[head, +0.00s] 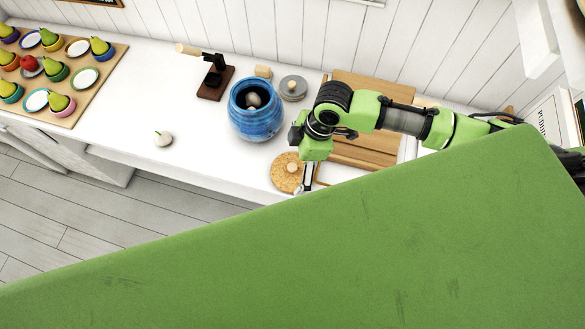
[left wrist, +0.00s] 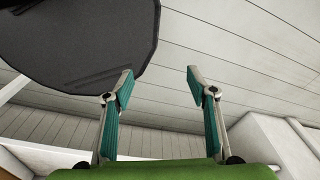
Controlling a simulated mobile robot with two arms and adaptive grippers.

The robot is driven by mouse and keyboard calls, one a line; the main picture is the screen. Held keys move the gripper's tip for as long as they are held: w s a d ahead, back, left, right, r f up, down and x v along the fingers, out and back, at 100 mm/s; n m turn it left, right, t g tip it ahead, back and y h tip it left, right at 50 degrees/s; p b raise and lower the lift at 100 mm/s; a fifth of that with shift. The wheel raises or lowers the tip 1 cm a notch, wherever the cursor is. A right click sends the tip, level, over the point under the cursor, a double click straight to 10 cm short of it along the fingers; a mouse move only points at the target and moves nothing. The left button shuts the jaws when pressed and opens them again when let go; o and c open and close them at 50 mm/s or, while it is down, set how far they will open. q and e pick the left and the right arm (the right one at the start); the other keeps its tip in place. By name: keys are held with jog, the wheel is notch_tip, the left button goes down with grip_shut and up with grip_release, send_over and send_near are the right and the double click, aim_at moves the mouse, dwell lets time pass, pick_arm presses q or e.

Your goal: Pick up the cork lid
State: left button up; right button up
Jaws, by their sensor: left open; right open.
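The cork lid (head: 283,180) is a round tan disc with a small pale knob, lying flat near the front edge of the white counter. My right gripper (head: 306,184) is open and points down at the lid's right edge, beside the knob. I cannot tell whether it touches the lid, and the fingers partly cover the lid's right side. My left gripper (left wrist: 160,88) shows in the left wrist view, open and empty, with a plank surface behind it.
A blue pot (head: 257,122) stands behind and left of the lid. A grey lid (head: 293,87), a wooden board (head: 365,150) and a dark stand (head: 214,84) are nearby. A tray (head: 112,57) of pears and cups is far left. My green body hides the lower part.

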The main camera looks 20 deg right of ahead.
jog(key=shift+x, duration=1.1)
jog(key=shift+a+f, duration=0.15)
jog(key=shift+f, duration=0.1)
jog(key=c, duration=1.1)
pick_arm(q)
jog(key=shift+s+r, duration=0.3)
jog(key=shift+s, duration=0.65)
jog(key=shift+w, duration=0.1)
